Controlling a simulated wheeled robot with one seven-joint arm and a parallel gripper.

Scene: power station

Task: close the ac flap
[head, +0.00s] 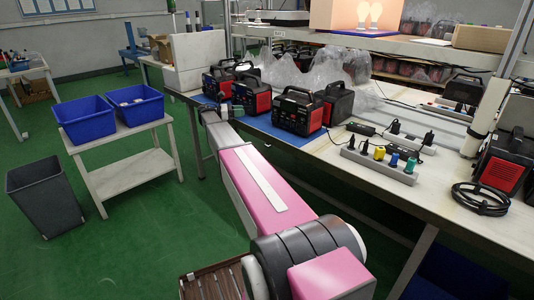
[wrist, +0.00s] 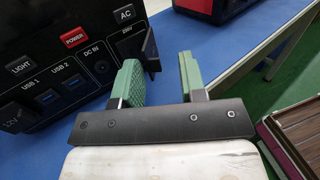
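A black power station fills the left of the wrist view (wrist: 60,60). Its front panel shows AC, POWER, LIGHT and USB labels. A dark AC flap (wrist: 149,42) stands out from the panel's right edge, below the AC label, and looks open. My gripper (wrist: 166,68) has green padded fingers set apart, with blue mat showing between them. Its left fingertip is close to the flap's lower end; I cannot tell whether they touch. In the head view my gripper (head: 223,112) is beside a red-and-black power station (head: 251,95); the flap cannot be made out there.
Another power station (head: 298,111) stands to the right on the blue mat (head: 262,126). Clear plastic bags (head: 285,70) lie behind. A power strip (head: 380,165) and cables lie further right on the bench. The green floor left of the bench holds a small table (head: 130,165) with blue bins.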

